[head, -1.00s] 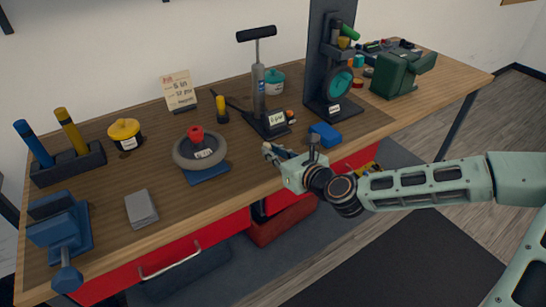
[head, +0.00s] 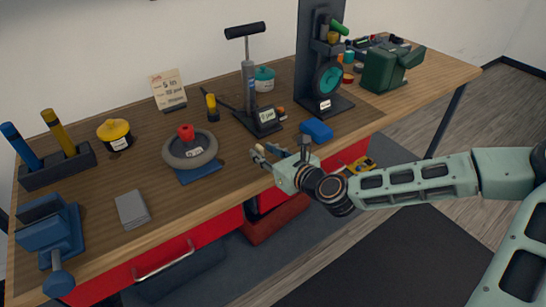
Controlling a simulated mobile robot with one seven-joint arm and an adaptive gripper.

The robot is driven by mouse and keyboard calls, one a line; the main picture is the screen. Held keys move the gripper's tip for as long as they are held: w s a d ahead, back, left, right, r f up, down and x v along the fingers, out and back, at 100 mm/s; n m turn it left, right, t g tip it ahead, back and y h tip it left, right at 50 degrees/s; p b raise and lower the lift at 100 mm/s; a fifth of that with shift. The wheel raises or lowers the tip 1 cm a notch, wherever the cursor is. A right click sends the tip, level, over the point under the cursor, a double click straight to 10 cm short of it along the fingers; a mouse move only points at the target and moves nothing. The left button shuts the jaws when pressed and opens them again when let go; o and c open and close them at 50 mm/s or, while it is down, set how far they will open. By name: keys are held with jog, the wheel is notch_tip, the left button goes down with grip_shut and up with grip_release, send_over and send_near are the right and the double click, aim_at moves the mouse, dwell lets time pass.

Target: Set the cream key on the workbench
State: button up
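The wooden workbench (head: 95,205) runs across the head view, with tools and parts on its top. My gripper (head: 264,151) is at the bench's front edge, left of the blue block. Its fingers point left and toward the bench top, and a small pale bit shows at the tips. I cannot tell whether that bit is a fingertip or the cream key, or whether the fingers are closed on something. I make out no cream key lying on the bench.
Near my gripper are a blue block (head: 316,130), a grey wheel (head: 172,155) on a blue pad and an upright pump (head: 249,85). A blue vise (head: 48,232) and a grey block (head: 132,209) stand front left.

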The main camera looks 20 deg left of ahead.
jog(key=shift+s+d+r, duration=0.15)
jog(key=shift+s+d, duration=0.1)
jog(key=shift+d, duration=0.05)
jog(key=w+d+r+p+v, duration=0.1)
jog(key=p+v, duration=0.7)
jog(key=v, duration=0.1)
jog(key=shift+d, duration=0.15)
jog(key=shift+s+d+r+p, duration=0.1)
jog(key=shift+p, duration=0.9)
jog(key=shift+s+p, duration=0.1)
jog(key=shift+p, duration=0.4)
jog(key=s+p, duration=0.1)
jog(key=p, duration=0.1)
jog(key=s+p, duration=0.1)
jog(key=p, duration=0.1)
jog(key=shift+f+p, duration=0.2)
jog(key=shift+p, duration=0.1)
